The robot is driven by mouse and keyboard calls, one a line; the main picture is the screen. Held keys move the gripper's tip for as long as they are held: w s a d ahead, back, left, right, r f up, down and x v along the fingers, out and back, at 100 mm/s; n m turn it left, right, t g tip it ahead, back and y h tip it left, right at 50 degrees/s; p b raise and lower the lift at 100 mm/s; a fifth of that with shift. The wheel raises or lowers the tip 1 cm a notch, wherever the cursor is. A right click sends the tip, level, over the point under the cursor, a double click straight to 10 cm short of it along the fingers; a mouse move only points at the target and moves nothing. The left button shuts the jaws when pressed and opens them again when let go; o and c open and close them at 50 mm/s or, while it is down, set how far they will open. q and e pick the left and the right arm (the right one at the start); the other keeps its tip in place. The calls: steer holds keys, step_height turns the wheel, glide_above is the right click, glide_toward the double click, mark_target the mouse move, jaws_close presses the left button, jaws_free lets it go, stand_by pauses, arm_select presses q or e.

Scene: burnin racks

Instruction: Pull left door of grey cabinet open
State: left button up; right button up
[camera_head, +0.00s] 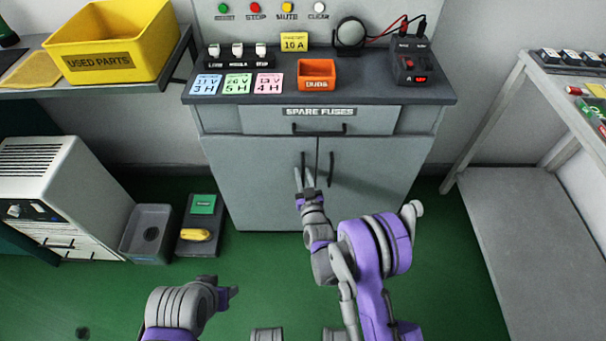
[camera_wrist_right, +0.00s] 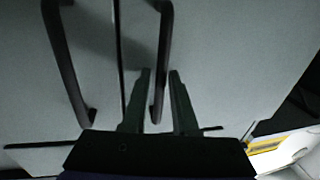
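The grey cabinet (camera_head: 262,180) stands at the centre of the head view with both doors closed. Its left door has a dark vertical handle (camera_head: 303,158), and the right door has a matching handle (camera_head: 331,168). My right gripper (camera_head: 304,174) is at the left door's handle. In the right wrist view, the fingers of this gripper (camera_wrist_right: 160,78) are apart, with one handle (camera_wrist_right: 162,60) between them and small gaps visible. The other handle (camera_wrist_right: 66,60) is at the left there. My left gripper (camera_head: 231,293) is low and away from the cabinet; its finger opening is unclear.
A drawer labelled spare fuses (camera_head: 268,121) is shut above the doors. An orange bin (camera_head: 316,78) and other items stand on the worktop. A grey bin (camera_head: 148,232) and a tray with a yellow item (camera_head: 196,235) lie left of the cabinet. Green floor (camera_head: 270,262) in front is clear.

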jaws_close()
stand_by(1.3)
